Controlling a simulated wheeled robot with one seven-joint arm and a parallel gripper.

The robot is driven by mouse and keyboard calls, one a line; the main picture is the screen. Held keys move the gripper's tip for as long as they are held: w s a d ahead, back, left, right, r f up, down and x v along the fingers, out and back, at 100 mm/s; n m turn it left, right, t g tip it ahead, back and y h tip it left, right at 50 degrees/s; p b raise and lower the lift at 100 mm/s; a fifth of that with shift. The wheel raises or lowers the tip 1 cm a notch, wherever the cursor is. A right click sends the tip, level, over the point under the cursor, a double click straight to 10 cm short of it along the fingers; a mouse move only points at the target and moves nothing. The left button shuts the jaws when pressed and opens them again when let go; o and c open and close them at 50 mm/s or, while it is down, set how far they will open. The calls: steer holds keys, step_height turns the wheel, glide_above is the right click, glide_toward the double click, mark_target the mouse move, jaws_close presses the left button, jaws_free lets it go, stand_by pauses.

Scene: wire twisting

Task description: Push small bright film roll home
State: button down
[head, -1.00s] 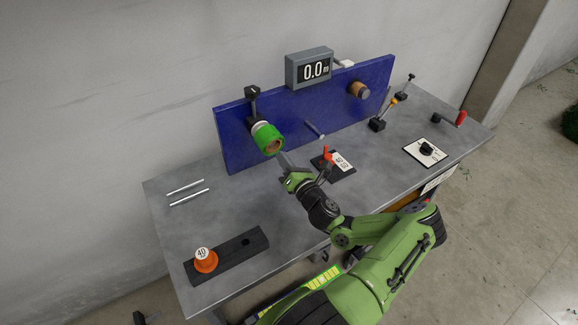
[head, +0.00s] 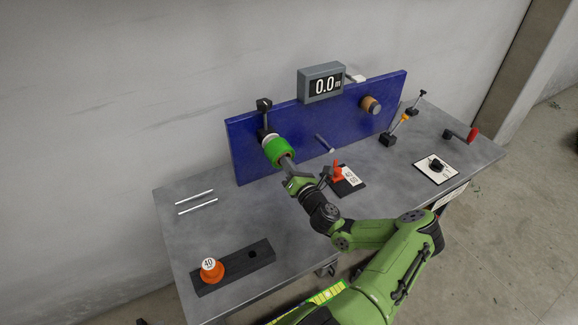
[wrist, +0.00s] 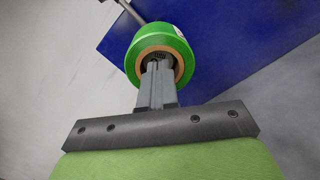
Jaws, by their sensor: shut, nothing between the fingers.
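The small bright green film roll (head: 280,150) sits on the left side of the blue upright panel (head: 330,118), with its open core facing out. It also shows in the wrist view (wrist: 148,45), with a tan core ring. My gripper (head: 288,163) is shut and empty. Its fingertips (wrist: 157,66) overlap the open core of the roll in the wrist view. I cannot tell whether they touch the roll or reach inside the core. The spindle behind the roll is mostly hidden.
A grey display (head: 322,84) reading 0.0 m stands atop the panel. An orange weight marked 40 (head: 211,270) sits on a dark block at front left. Two white rods (head: 196,202) lie at left. A red lever (head: 337,171) stands close to my gripper's right.

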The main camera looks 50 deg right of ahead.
steer(key=shift+w+d, duration=0.15)
steer(key=shift+w, duration=0.45)
steer(key=shift+w+r, duration=0.1)
steer(key=shift+r, duration=0.15)
steer(key=b+v, duration=0.1)
steer(key=v, duration=1.7)
steer(key=shift+f, duration=0.15)
